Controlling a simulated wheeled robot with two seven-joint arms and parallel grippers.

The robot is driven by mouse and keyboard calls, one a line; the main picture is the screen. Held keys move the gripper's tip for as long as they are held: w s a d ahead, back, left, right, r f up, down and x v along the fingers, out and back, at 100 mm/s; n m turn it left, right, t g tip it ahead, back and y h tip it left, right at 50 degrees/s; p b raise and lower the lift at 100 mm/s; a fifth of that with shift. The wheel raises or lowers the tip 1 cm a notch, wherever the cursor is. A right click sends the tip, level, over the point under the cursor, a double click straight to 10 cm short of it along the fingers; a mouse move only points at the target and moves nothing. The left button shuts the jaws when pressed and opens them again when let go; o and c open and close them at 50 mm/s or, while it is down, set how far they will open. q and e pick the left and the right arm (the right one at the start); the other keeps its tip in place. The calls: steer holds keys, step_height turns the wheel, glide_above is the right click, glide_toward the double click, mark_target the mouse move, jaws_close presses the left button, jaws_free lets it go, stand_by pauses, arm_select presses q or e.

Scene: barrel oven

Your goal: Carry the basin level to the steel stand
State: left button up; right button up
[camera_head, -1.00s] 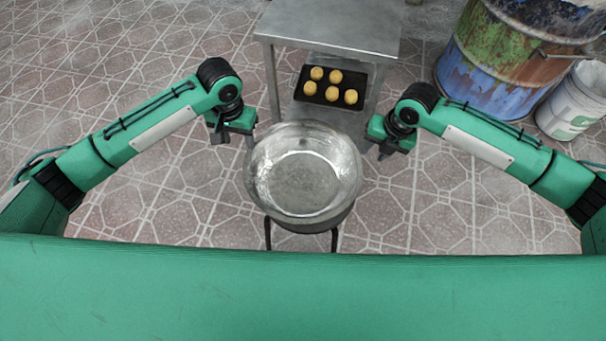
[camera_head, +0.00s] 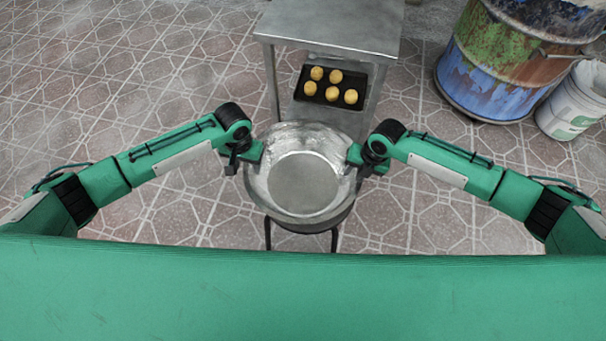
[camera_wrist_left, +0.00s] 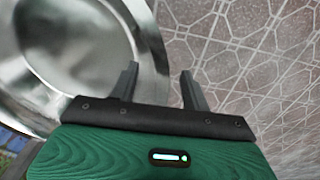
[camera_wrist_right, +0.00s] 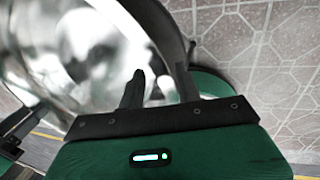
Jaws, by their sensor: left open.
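The shiny metal basin (camera_head: 303,185) sits level on a low dark-legged support (camera_head: 335,238) in front of me. The steel stand (camera_head: 335,28) is behind it, its top bare. My left gripper (camera_head: 243,158) is at the basin's left rim. In the left wrist view its fingers (camera_wrist_left: 158,88) are apart, with the basin rim (camera_wrist_left: 150,45) between them. My right gripper (camera_head: 362,160) is at the right rim. In the right wrist view its fingers (camera_wrist_right: 160,88) are apart, one over the basin's inside and one near the rim's outer edge; contact is unclear.
A dark tray (camera_head: 317,99) with several yellow buns is on the stand's lower shelf. A rusty blue barrel (camera_head: 480,75) and a white bucket (camera_head: 572,105) stand at the right. The tiled floor to the left is clear.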

arm_select(q)
steer(key=c, duration=0.5)
arm_select(e)
steer(key=c, duration=0.5)
arm_select(q)
jaws_close()
arm_select(e)
jaws_close()
